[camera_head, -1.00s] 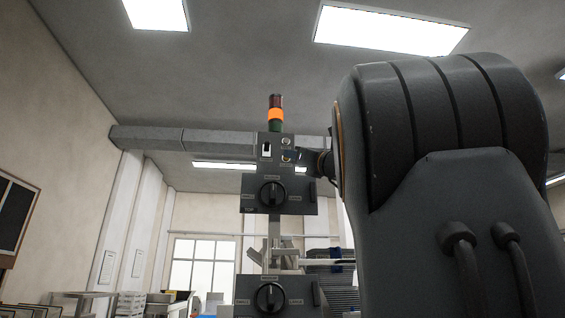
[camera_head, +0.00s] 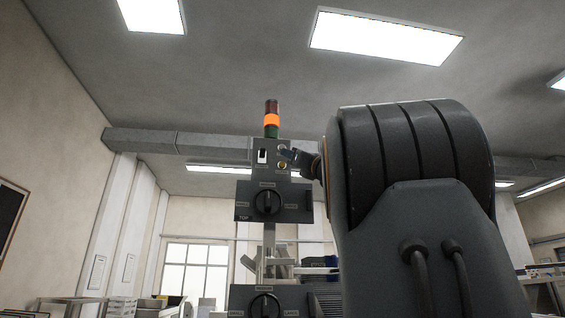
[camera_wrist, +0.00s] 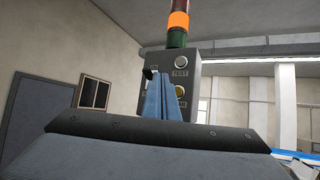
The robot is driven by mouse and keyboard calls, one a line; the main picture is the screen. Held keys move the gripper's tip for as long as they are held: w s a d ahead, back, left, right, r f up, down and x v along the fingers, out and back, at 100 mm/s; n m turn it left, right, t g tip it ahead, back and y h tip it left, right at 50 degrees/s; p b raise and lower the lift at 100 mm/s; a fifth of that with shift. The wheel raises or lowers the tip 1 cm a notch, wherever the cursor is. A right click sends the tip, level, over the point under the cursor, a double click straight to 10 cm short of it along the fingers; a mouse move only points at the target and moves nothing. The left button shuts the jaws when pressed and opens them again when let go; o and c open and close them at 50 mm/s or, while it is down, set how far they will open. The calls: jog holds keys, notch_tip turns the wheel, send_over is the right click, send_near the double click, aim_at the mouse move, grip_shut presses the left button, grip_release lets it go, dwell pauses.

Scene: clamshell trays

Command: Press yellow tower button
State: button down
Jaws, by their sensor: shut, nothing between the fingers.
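The yellow button (camera_head: 282,165) is a small round button on the dark control box (camera_head: 259,171) under the signal tower. In the wrist view the yellow button (camera_wrist: 180,91) shows just right of the finger tips, partly beside them. My gripper (camera_head: 285,151) is at the box's upper right, a little above the yellow button in the head view. In the wrist view its blue fingers (camera_wrist: 158,90) are shut and empty, pointing at the box face. I cannot tell whether the tips touch the box.
A pale round button (camera_wrist: 180,60) labelled TEST sits above the yellow one. The tower light (camera_head: 271,120) glows orange between red and green sections. A panel with a rotary knob (camera_head: 268,203) hangs below.

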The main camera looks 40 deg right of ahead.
jog(key=shift+w+d+p, duration=0.25)
jog(key=shift+w+d, duration=0.15)
jog(key=shift+w, duration=0.3)
jog(key=shift+w+d+p, duration=0.2)
jog(key=shift+w+d, duration=0.25)
jog(key=shift+w, duration=0.3)
jog(key=shift+w+d+p, duration=0.25)
jog(key=shift+w+d, duration=0.15)
jog(key=shift+w, duration=0.3)
jog(key=shift+w+d, duration=0.1)
jog(key=shift+w, duration=0.05)
dwell(0.4)
jog(key=shift+w+d, duration=0.15)
jog(key=shift+w, duration=0.1)
jog(key=shift+w+d, duration=0.2)
jog(key=shift+w, duration=0.1)
dwell(0.8)
jog(key=shift+s+a, duration=0.1)
jog(key=shift+s+a+b, duration=0.3)
jog(key=shift+s+b, duration=0.1)
jog(key=shift+s, duration=0.2)
jog(key=shift+s+a+b, duration=0.35)
jog(key=shift+s+a, duration=0.1)
jog(key=shift+s, duration=0.25)
jog(key=shift+s+a+b, duration=0.4)
jog(key=shift+s+a, duration=0.05)
jog(key=shift+s, duration=0.25)
jog(key=shift+s+a+b, duration=0.35)
jog(key=shift+s+a, duration=0.1)
jog(key=shift+s, duration=0.25)
